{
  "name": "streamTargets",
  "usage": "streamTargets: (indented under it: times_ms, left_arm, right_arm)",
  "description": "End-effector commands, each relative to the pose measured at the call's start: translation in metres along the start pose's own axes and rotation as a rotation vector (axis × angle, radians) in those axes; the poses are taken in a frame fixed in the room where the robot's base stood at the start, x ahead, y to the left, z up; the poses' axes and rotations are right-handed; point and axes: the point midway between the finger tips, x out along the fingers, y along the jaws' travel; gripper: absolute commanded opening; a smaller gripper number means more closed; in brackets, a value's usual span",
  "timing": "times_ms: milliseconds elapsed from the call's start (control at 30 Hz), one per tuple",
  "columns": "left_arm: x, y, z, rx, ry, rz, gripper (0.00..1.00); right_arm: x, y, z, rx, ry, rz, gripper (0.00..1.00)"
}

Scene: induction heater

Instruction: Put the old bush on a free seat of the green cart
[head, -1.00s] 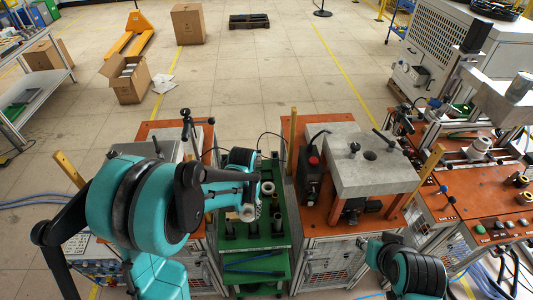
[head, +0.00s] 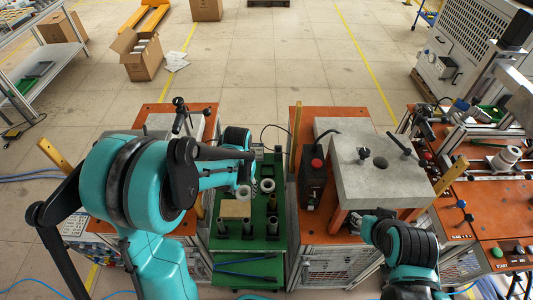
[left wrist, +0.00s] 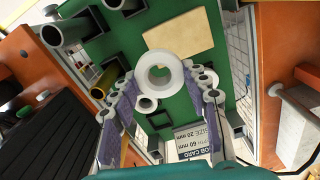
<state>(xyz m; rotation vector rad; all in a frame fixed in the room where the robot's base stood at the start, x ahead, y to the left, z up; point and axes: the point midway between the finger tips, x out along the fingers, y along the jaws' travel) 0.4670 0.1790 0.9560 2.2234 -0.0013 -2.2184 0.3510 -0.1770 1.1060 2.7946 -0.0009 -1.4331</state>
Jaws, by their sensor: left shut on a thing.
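The old bush, a thick white ring (left wrist: 160,73), is between the fingertips of my left gripper (left wrist: 158,84); in the head view the ring (head: 244,192) hangs below the gripper, above the green cart (head: 230,242). The gripper's purple-padded fingers are shut on it. A second white ring (head: 267,185) sits on the cart, just right of the held one. Several grey tubes (head: 247,225) stand on the cart's front part. Empty-looking black square seats (left wrist: 160,119) show in the left wrist view. My right gripper (head: 362,222) is partly hidden near the heater; its fingers are unclear.
A tan plate (head: 236,209) lies on the cart, and a brass-coloured tube (left wrist: 106,79) stands near the left finger. A job card (left wrist: 198,142) is at the cart's end. Orange-topped benches flank the cart; the right one carries a grey slab (head: 400,180) and a black box (head: 312,185).

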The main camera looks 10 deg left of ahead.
Motion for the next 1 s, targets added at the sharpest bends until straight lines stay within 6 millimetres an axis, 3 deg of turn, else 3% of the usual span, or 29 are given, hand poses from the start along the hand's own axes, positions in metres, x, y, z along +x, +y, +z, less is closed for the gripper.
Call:
streamTargets:
  times_ms: [133,233,500,700,833,1000]
  left_arm:
    - [0.020,0.001,-0.006,-0.028,0.000,0.000,0.11]
    - [0.028,0.004,-0.026,-0.136,0.000,0.000,0.11]
    - [0.038,0.021,-0.123,-0.762,0.001,-0.001,0.11]
    - [0.031,0.035,-0.176,-1.173,0.001,-0.001,0.11]
    - [0.029,0.040,-0.193,-1.320,0.002,-0.002,0.11]
    - [0.031,0.042,-0.199,-1.379,0.002,-0.002,0.11]
  right_arm:
    - [0.016,0.000,0.012,0.000,0.000,0.000,0.40]
    - [0.024,0.000,0.017,0.000,0.000,0.000,0.40]
    - [0.035,0.000,0.025,0.000,0.000,0.000,0.40]
    - [0.029,0.000,0.021,0.000,0.000,0.000,0.40]
    - [0.027,0.000,0.019,0.000,0.000,0.000,0.40]
    - [0.028,0.000,0.020,0.000,0.000,0.000,0.40]
